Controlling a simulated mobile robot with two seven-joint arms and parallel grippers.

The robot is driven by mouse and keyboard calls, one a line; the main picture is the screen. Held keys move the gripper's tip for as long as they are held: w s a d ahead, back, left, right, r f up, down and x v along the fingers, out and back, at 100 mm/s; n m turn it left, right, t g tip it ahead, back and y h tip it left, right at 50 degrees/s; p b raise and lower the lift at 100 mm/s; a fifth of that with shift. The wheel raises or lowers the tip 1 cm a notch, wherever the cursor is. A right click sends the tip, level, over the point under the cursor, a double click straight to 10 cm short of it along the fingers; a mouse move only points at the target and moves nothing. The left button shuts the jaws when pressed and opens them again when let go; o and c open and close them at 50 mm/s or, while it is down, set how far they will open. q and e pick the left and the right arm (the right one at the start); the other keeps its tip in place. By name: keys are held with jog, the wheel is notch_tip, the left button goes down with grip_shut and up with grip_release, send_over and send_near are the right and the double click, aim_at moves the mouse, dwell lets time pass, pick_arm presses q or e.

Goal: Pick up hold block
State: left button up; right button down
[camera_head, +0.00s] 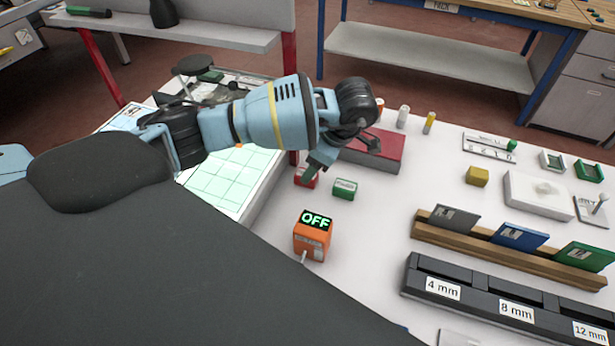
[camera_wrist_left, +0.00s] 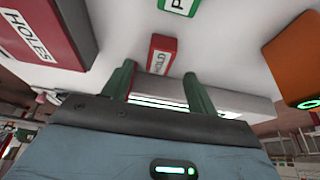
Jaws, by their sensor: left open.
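The hold block is a small red block (camera_head: 303,178) on the white table, left of a small green block (camera_head: 345,189). In the left wrist view the red block (camera_wrist_left: 163,43) shows its white HOLD label. My left gripper (camera_head: 320,161) comes down just above and behind it, partly covering it in the head view. Its two green fingers (camera_wrist_left: 160,80) are open and empty, with the block lined up in the gap near their tips. I cannot tell if they touch it. My right gripper is not in view.
A red HOLES box (camera_head: 375,150) stands close behind the gripper. An orange OFF box (camera_head: 312,236) with a small lever stands in front. Wooden (camera_head: 480,247) and black (camera_head: 500,300) racks are at the right. The table between the orange box and the racks is clear.

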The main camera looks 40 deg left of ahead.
aim_at(312, 184)
pick_arm(q)
jog(key=x, duration=0.3)
jog(key=shift+a+f, duration=0.1)
jog(key=shift+f, duration=0.2)
jog(key=c, duration=1.1)
jog(key=shift+o, duration=0.2)
